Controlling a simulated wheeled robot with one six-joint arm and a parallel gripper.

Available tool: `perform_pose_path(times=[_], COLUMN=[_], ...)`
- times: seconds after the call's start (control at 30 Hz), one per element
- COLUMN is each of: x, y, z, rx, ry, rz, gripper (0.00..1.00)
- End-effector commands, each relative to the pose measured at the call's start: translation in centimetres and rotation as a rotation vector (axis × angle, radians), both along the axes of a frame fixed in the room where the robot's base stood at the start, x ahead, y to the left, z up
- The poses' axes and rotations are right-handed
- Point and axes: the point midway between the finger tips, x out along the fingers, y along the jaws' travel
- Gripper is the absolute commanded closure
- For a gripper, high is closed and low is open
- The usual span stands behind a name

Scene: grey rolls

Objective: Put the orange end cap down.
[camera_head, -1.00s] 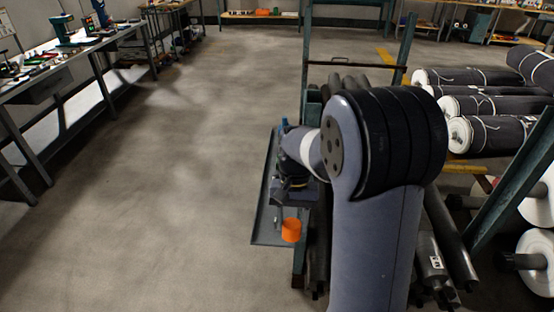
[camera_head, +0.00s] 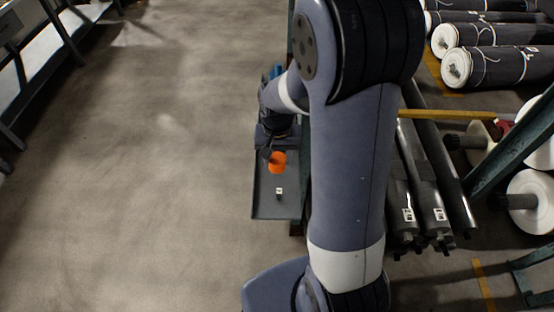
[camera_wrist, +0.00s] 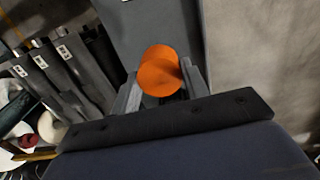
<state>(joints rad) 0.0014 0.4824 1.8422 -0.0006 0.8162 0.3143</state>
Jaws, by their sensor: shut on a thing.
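The orange end cap (camera_head: 277,162) is a short orange cylinder. My gripper (camera_head: 265,152) is shut on it and holds it over a narrow grey tray (camera_head: 265,205) at the side of the rack. In the wrist view the end cap (camera_wrist: 160,72) sits between the two fingers of my gripper (camera_wrist: 162,85), with the tray surface (camera_wrist: 150,22) behind it. I cannot tell whether the cap touches the tray. My arm hides part of the tray and rack.
A small object with a white label (camera_head: 279,192) is on the tray's near part. Dark rolls with labels (camera_head: 425,190) lie right of my arm. Wrapped grey rolls (camera_head: 490,65) and white-ended rolls (camera_head: 530,200) are further right. The floor (camera_head: 150,190) left of the tray is clear.

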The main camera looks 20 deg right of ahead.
Motion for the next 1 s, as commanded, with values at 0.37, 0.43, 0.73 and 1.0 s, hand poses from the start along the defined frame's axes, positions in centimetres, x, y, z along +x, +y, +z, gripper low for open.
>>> perform_pose_path(times=[0.37, 0.43, 0.73, 1.0], x=[0.0, 0.0, 0.0, 0.0], y=[0.0, 0.0, 0.0, 0.0], z=[-3.6, -3.6, -3.6, -3.5], rx=[0.000, 0.000, 0.000, 0.000], ry=[0.001, 0.001, 0.001, 0.000], rz=[0.000, 0.000, 0.000, 0.000], gripper=[0.72, 0.72, 0.39, 0.35])
